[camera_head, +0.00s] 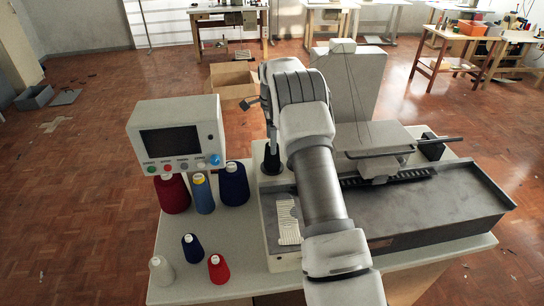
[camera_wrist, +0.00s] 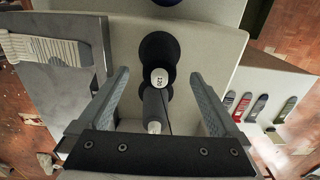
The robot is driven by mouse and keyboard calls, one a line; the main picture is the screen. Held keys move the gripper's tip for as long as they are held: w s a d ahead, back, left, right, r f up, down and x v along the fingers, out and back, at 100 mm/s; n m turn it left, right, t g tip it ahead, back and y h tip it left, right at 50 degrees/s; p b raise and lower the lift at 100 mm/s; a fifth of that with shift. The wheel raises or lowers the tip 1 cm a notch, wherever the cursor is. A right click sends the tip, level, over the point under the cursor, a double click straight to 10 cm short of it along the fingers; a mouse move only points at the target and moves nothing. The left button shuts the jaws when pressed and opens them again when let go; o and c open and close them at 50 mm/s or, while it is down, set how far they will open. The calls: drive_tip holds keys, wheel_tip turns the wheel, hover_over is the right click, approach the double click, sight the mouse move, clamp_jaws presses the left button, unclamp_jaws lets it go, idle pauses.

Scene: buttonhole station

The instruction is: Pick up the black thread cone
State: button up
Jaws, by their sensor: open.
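The black thread cone (camera_head: 272,162) stands on the light tabletop in the head view, just left of my arm and behind the dark blue cone. In the wrist view a black cone (camera_wrist: 157,50) with a pale end marked "120" lies ahead and between my fingers' lines. A narrow dark piece with a pale tip overlaps below it; I cannot tell whether it is a separate thing. My gripper (camera_wrist: 156,80) is open, with one finger on each side and no visible contact. In the head view my arm hides part of the area.
Red (camera_head: 173,194), blue (camera_head: 203,194) and dark blue (camera_head: 234,185) cones stand left of the black one, below a control panel (camera_head: 178,135). Smaller white, navy and red cones stand at the front. The grey machine bed (camera_head: 430,208) is to the right.

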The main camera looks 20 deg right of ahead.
wheel_tip(320, 180, down, 5)
drive_tip(key=shift+d+r+p, duration=0.1)
drive_tip(key=shift+r+p, duration=0.05)
drive_tip(key=shift+p, duration=0.25)
drive_tip(key=c, duration=1.5)
wheel_tip(320, 180, up, 12)
drive_tip(key=shift+f+p, duration=0.1)
drive_tip(key=shift+p, duration=0.3)
drive_tip(key=shift+c, duration=0.2)
drive_tip(key=shift+f, duration=0.15)
